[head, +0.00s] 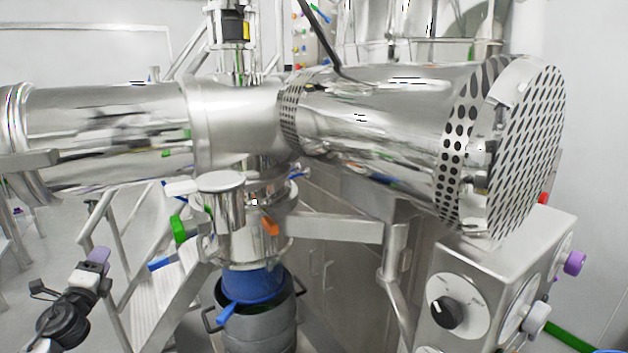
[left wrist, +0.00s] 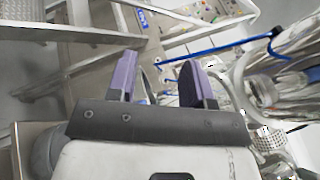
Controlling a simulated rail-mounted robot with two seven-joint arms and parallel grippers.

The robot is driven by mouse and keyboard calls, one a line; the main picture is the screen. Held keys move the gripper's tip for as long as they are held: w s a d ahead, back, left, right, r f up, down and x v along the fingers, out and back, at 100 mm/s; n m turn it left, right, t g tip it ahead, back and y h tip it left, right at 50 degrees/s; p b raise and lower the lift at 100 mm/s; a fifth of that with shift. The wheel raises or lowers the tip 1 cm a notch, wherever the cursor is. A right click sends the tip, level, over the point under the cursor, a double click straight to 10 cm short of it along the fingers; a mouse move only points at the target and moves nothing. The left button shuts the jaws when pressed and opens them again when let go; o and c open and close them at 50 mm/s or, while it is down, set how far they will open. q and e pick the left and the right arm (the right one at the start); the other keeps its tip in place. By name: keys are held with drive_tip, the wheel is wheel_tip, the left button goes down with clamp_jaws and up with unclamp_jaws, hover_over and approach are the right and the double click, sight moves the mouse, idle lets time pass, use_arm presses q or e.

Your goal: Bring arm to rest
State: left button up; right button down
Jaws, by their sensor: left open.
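My left gripper (head: 97,262) is at the lower left of the head view, with a dark wrist and purple finger pads. In the left wrist view the two purple fingers of this gripper (left wrist: 160,82) stand apart with nothing between them. It is open and empty, in free air to the left of the steel machine. My right gripper is not in view.
A large steel cylinder (head: 240,120) with a perforated end crosses the head view. Below it hang a steel vessel and a blue sleeve (head: 252,284) over a grey drum (head: 262,325). White stairs (head: 150,290) stand behind my left gripper. A control box (head: 480,260) is at right.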

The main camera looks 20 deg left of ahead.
use_arm(q)
drive_tip(key=s+d+f+n+g+h, duration=0.1)
drive_tip(key=s+d+f+n+g, duration=0.35)
drive_tip(key=d+f+n, duration=0.4)
drive_tip(key=s+d+f+n+g+h, duration=0.1)
drive_tip(key=s+d+f+n+g, duration=0.2)
drive_tip(key=d+f+n+g, duration=0.55)
drive_tip(key=s+d+f+m+h+p, duration=0.1)
drive_tip(key=s+d+f+h, duration=0.4)
drive_tip(key=d, duration=0.7)
drive_tip(key=s+d+f+m+g+h+p, duration=0.1)
drive_tip(key=s+d+f+p, duration=0.15)
drive_tip(key=s+d, duration=0.7)
drive_tip(key=s+d+f+m+h+p, duration=0.1)
drive_tip(key=s+d+f+h, duration=0.35)
drive_tip(key=d, duration=0.85)
wheel_tip(320, 180, up, 38)
drive_tip(key=y+p, duration=0.1)
drive_tip(key=p, duration=3.6)
drive_tip(key=shift+s+p, duration=0.3)
drive_tip(key=shift+p, duration=0.1)
drive_tip(key=shift+a, duration=0.1)
